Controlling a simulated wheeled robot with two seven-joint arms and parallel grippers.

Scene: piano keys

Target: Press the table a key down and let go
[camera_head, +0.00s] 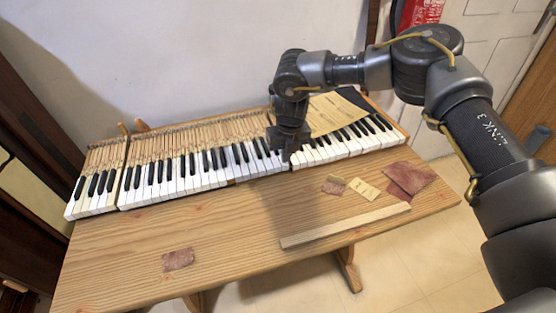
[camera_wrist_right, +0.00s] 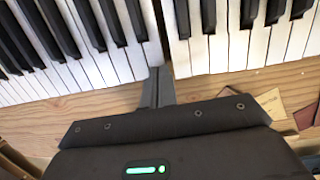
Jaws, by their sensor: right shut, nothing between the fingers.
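A piano keyboard of white and black keys (camera_head: 200,178) lies along the back of the wooden table (camera_head: 225,225). My right gripper (camera_head: 287,158) is shut and empty, pointing down at the front of the white keys, right of the keyboard's middle. In the right wrist view its closed fingers (camera_wrist_right: 158,82) overlap the front ends of the white keys (camera_wrist_right: 150,45), beside a dark gap between two key sections. I cannot tell whether the fingertips touch a key, and no key looks clearly pressed down. My left gripper is not in view.
A pale wooden strip (camera_head: 345,225) lies on the table at the front right. Reddish sheets (camera_head: 410,179), a yellowish card (camera_head: 363,189) and another reddish piece (camera_head: 178,259) lie flat nearby. A paper sheet (camera_head: 335,113) rests on the keyboard's right section. The table's left front is mostly clear.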

